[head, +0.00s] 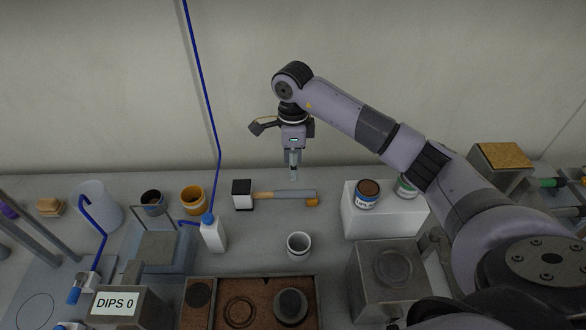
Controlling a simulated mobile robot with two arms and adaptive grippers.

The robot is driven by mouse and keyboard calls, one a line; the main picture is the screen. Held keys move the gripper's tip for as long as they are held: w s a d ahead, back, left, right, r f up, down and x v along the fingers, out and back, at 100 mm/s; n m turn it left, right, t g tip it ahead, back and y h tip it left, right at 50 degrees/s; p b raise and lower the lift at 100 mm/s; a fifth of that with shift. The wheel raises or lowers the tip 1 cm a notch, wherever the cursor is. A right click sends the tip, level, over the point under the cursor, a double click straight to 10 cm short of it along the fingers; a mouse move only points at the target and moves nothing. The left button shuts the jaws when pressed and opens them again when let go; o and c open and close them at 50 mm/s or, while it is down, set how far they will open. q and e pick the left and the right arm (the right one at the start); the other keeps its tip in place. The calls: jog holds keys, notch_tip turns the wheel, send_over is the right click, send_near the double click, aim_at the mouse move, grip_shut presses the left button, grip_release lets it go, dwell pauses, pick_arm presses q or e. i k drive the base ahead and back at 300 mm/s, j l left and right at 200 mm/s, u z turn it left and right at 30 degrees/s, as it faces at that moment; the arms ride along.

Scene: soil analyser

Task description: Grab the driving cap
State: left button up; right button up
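The driving cap appears to be the dark grey round piece with a raised centre (291,305) in the right part of a brown-lined tray (315,290) at the bottom of the head view. I take it for the cap by its shape. My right gripper (294,170) points down over the back of the table, behind the mallet and well away from the tray. Its fingers look narrow from this side, and I cannot tell whether they are open or shut. My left gripper is not in view.
A ring (240,311) and a dark disc (199,295) share the tray. A white cup (299,245) stands just behind it. A mallet (285,195) lies farther back. A white bottle (213,234) stands left, a metal block (388,275) right, and a white stand (385,218) holds tins.

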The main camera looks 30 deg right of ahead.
aim_at(291, 305)
jog(key=k+j, duration=0.25)
jog(key=j, duration=0.2)
jog(key=k+j, duration=0.3)
jog(key=j, duration=0.15)
jog(key=k+j, duration=0.25)
jog(key=j, duration=0.2)
jog(key=k+j, duration=0.25)
jog(key=j, duration=0.2)
jog(key=k+j, duration=0.25)
jog(key=j, duration=0.2)
